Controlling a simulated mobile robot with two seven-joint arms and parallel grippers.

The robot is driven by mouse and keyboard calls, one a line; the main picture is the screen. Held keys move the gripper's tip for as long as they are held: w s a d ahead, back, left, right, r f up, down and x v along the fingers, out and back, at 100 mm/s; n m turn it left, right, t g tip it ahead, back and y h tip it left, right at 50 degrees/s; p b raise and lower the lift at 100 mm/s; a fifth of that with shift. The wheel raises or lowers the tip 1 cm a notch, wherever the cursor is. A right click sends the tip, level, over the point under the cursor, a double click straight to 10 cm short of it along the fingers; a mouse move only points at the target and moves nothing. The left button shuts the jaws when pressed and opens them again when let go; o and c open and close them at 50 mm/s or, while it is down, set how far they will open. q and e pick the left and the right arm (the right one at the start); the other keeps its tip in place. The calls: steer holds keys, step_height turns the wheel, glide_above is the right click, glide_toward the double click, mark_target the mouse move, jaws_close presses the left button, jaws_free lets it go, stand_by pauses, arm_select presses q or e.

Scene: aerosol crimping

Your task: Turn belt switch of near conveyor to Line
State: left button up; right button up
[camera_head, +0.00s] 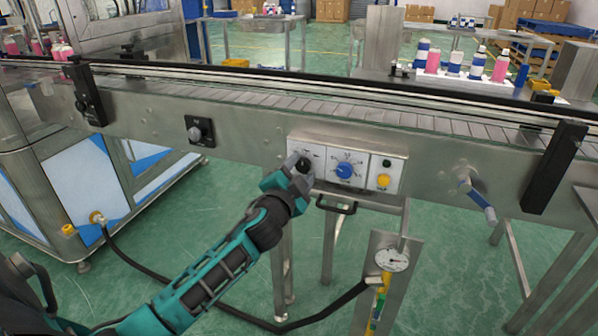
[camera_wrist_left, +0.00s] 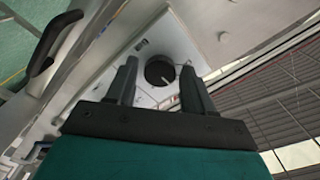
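The near conveyor (camera_head: 250,130) runs across the head view with a control panel (camera_head: 325,178) on its front side. The panel's left module carries a black rotary knob (camera_head: 303,164), partly covered by my gripper. In the left wrist view the round black knob (camera_wrist_left: 160,71) has a white pointer mark at its lower right; its labels are too small to read. My left gripper (camera_head: 292,170) is at this knob. In the left wrist view its two fingers (camera_wrist_left: 158,84) stand apart on either side of the knob, with gaps visible. My right gripper is not in view.
To the right on the panel are a blue dial (camera_head: 344,171) and a yellow button (camera_head: 383,181). A black handle (camera_head: 337,207) sticks out below. Another knob (camera_head: 196,134) sits further left on the conveyor. A gauge (camera_head: 391,260) stands below, and a blue-handled valve (camera_head: 478,200) is at right.

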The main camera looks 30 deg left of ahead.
arm_select(q)
steer(key=shift+o, duration=0.8)
steer(key=v, duration=1.3)
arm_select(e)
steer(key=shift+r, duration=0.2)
arm_select(q)
steer(key=shift+a+p, duration=0.1)
steer(key=shift+p, duration=0.2)
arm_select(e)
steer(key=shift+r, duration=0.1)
arm_select(q)
steer(key=s+d+f+n+g+h+p, duration=0.5)
steer(key=s+d+f+p, duration=0.5)
steer(key=s+d+f, duration=0.2)
steer(key=shift+d+g+h, duration=0.7)
steer(key=shift+d+g, duration=0.1)
steer(key=shift+d, duration=0.25)
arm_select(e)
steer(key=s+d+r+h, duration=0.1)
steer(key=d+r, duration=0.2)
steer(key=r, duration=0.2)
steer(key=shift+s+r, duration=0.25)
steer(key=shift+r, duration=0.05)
arm_select(q)
steer(key=shift+s, duration=0.1)
